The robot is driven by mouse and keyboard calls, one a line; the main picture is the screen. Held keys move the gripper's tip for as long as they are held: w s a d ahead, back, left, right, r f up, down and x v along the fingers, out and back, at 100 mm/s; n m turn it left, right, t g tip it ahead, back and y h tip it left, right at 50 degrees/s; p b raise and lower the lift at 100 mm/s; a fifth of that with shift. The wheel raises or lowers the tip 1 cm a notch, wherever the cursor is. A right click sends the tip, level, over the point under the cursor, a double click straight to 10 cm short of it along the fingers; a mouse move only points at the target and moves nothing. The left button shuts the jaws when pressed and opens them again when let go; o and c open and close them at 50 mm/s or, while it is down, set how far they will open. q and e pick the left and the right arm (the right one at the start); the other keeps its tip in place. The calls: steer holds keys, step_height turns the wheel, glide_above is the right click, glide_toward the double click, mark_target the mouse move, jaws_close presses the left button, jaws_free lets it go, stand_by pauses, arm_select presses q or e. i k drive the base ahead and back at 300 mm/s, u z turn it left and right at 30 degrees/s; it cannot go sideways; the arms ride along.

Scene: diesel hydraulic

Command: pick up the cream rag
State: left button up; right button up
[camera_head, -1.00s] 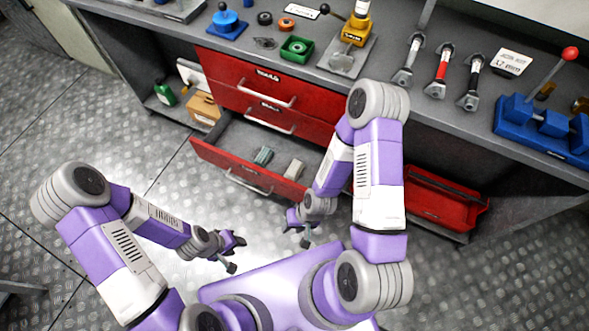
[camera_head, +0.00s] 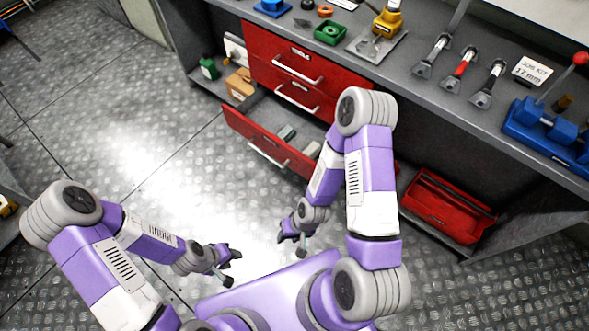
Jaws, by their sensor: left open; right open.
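The cream rag (camera_head: 312,149) is a small pale folded piece inside the open bottom red drawer (camera_head: 262,148). It lies to the right of a grey-green folded rag (camera_head: 287,132), and my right arm passes close beside it in the view. My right gripper (camera_head: 302,244) is open and empty, lower in the picture than the drawer front. My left gripper (camera_head: 226,268) is open and empty over the floor, further left and lower. Neither gripper touches the rag.
Two shut red drawers (camera_head: 290,72) sit above the open one. A red toolbox (camera_head: 448,207) stands on the lower shelf at right. The workbench (camera_head: 400,82) overhangs with several tools on it. A cardboard box (camera_head: 240,84) is left of the drawers. The floor at left is clear.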

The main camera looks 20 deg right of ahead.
mark_target(314, 149)
steer(key=z, duration=0.05)
steer(key=k, duration=0.4)
steer(key=u, duration=0.8)
steer(key=i, duration=1.75)
steer(key=z, duration=1.55)
steer(key=i, duration=0.75)
steer(key=z, duration=0.75)
